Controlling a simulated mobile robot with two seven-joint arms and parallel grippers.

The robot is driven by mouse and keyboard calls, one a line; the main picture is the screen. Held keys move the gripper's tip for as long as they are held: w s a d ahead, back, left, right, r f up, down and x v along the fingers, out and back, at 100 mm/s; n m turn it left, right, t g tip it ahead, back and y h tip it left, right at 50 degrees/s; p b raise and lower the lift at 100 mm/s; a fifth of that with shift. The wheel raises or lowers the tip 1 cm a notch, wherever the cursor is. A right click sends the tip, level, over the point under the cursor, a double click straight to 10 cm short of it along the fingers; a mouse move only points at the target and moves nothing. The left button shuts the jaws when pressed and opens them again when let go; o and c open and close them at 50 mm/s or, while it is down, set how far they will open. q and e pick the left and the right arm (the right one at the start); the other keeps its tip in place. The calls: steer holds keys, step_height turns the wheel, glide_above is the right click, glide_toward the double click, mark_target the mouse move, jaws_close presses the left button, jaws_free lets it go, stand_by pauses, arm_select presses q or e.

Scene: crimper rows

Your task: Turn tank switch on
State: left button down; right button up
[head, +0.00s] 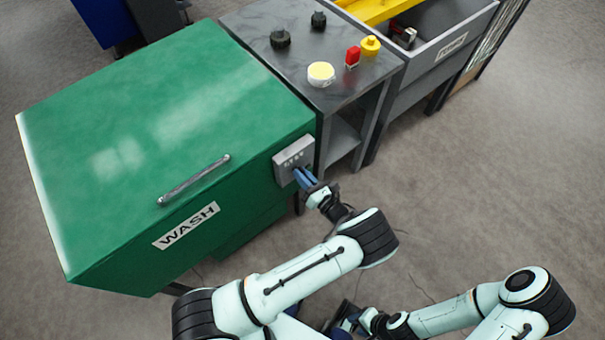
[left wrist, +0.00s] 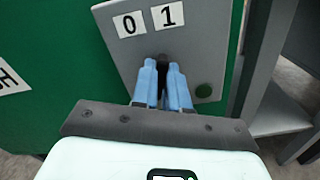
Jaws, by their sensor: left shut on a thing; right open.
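The green tank (head: 150,125) marked WASH stands at the left in the head view. A grey switch box (head: 292,156) is on its side, near the right corner. In the left wrist view the box's plate (left wrist: 115,35) has labels 0 and 1. A black switch lever (left wrist: 163,61) shows below the labels, closer to under the 1. My left gripper (head: 304,178) is at the box. Its blue fingers (left wrist: 166,82) are shut on the lever and hide most of it. My right gripper (head: 343,326) is low at the bottom of the head view, open and away from the tank.
The tank lid has a bar handle (head: 194,181). Floor at right is clear.

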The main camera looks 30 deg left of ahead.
arm_select(q)
steer(key=shift+m, duration=1)
steer(key=c, duration=1.1)
jaws_free()
steer(key=shift+c, duration=0.2)
steer(key=v, duration=1.3)
steer(key=shift+d, duration=0.25)
steer(key=shift+s, duration=0.1)
